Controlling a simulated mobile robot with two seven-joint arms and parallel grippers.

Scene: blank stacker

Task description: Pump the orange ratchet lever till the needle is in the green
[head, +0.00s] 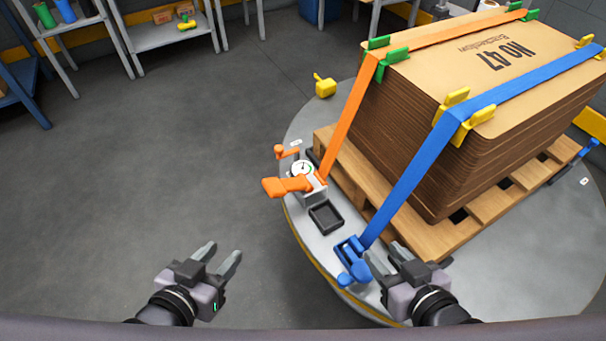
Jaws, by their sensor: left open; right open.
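The orange ratchet lever (287,186) sits on the rim of the round turntable and sticks out to the left. A white round gauge (301,169) is just behind it; its needle and green zone are too small to read. An orange strap (348,120) runs from the ratchet up over the cardboard stack. My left gripper (223,254) is open and empty, below and left of the lever, apart from it. My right gripper (385,257) is open and empty, just right of the blue ratchet (352,262); I cannot tell whether they touch.
The cardboard stack (440,150) stands on a wooden pallet (430,240) on the turntable (500,285). A blue strap (413,172) crosses it. A small black tray (326,216) lies between the ratchets. A yellow object (324,87) is at the turntable's far edge. The floor at left is clear.

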